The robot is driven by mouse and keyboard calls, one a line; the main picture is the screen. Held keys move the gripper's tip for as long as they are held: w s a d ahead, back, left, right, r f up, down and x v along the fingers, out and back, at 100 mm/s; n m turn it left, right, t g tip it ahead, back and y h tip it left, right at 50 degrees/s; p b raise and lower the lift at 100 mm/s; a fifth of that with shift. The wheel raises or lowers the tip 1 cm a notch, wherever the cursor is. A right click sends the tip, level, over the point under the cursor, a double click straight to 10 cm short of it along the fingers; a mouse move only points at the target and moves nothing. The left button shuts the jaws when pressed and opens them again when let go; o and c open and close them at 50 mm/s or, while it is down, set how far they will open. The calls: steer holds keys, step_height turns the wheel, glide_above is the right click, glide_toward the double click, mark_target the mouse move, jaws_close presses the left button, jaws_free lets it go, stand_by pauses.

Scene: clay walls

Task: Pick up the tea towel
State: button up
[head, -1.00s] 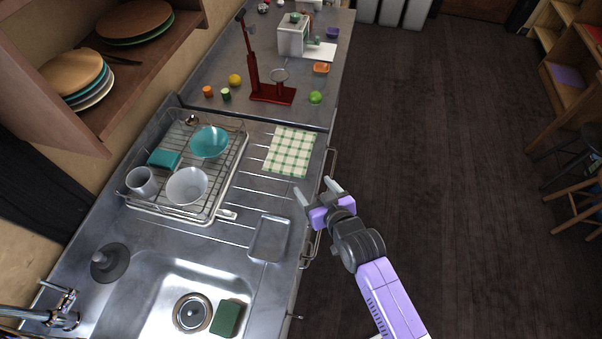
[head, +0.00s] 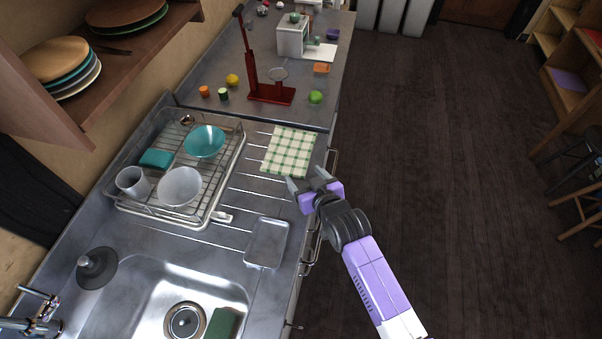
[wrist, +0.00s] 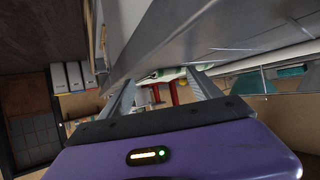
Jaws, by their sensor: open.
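The tea towel (head: 289,152) is a green-and-white checked cloth lying flat on the ribbed metal drainboard, near the counter's front edge. In the wrist view a thin edge of the towel (wrist: 165,74) shows beyond the fingers. My gripper (head: 308,180) is open and empty. In the head view its fingertips are just below the towel's near edge, by the counter's front edge. The frames do not clearly show any contact between fingers and cloth.
A dish rack (head: 180,172) with bowls and a mug stands left of the towel. A small metal tray (head: 267,243) lies nearer, beside the sink (head: 150,295). A red stand (head: 270,93) and a green fruit (head: 315,97) are beyond the towel.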

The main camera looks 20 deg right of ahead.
steer(key=shift+w, duration=0.1)
steer(key=shift+c, duration=0.3)
jaws_close()
steer(key=shift+f, duration=0.1)
stand_by(0.3)
step_height(320, 180, up, 12)
steer(key=p, duration=0.6)
steer(key=shift+p, duration=0.4)
step_height(320, 180, up, 18)
